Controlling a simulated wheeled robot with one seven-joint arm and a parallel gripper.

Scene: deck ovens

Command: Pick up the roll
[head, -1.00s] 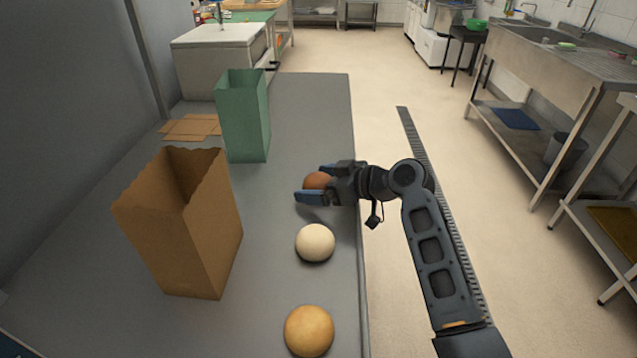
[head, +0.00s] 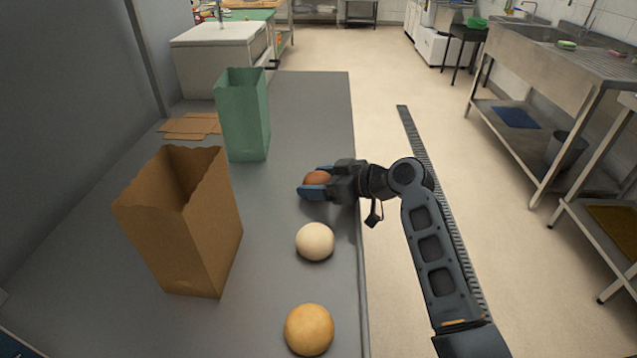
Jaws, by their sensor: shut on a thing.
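A brown roll (head: 317,178) is between the blue-tipped fingers of my gripper (head: 316,181), near the right edge of the grey counter. My gripper is shut on it, reaching in from the right. The fingers and hand hide part of this roll, and I cannot tell whether it touches the counter. A pale, cream-coloured roll (head: 315,242) rests on the counter nearer to me. A golden roll (head: 309,329) rests nearer still, at the bottom of the view.
An open brown paper bag (head: 205,240) stands on the counter (head: 275,275) at left, with an open green bag (head: 243,120) behind it. Flat brown pieces (head: 190,128) lie beside the green bag. A steel sink bench (head: 560,70) stands across the floor at right.

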